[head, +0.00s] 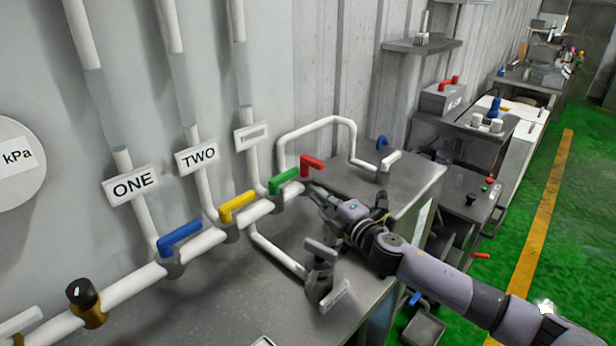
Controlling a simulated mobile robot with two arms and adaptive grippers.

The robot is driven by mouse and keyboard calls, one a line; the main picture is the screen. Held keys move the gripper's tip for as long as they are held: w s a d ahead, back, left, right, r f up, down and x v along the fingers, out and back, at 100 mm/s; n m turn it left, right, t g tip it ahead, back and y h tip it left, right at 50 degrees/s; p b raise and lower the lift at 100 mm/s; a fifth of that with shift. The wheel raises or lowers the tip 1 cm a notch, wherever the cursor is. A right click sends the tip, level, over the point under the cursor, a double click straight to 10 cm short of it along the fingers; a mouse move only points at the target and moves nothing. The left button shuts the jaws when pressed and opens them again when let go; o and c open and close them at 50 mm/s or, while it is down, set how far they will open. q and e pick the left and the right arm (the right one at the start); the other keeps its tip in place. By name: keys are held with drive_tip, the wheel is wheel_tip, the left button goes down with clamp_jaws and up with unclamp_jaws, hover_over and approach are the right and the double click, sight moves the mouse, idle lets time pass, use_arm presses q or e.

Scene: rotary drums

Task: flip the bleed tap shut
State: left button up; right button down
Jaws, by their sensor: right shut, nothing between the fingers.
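A row of lever taps sits on a white pipe along the wall: a blue lever (180,237), a yellow lever (238,205), a green lever (284,180) and a red lever (313,163). None carries a readable bleed label, so I cannot tell for sure which is the bleed tap. My right gripper (316,190) is shut and empty. In the picture its fingertips are just below the red lever and right of the green one; I cannot tell whether they touch anything. My left gripper is not in view.
Label plates ONE (133,184) and TWO (198,157) hang on the upright pipes; a third plate (251,136) is too blurred to read. A kPa gauge (15,165) is at left. Green floor (500,235) is open at right.

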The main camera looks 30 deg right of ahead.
sight(310, 162)
drive_tip(key=w+d+p, duration=0.3)
drive_tip(key=w, duration=0.8)
idle(0.4)
drive_tip(key=shift+r, duration=0.1)
drive_tip(key=shift+a, duration=0.1)
drive_tip(key=shift+s+d, duration=0.15)
drive_tip(key=shift+d, duration=1.05)
drive_tip(key=shift+a, duration=0.1)
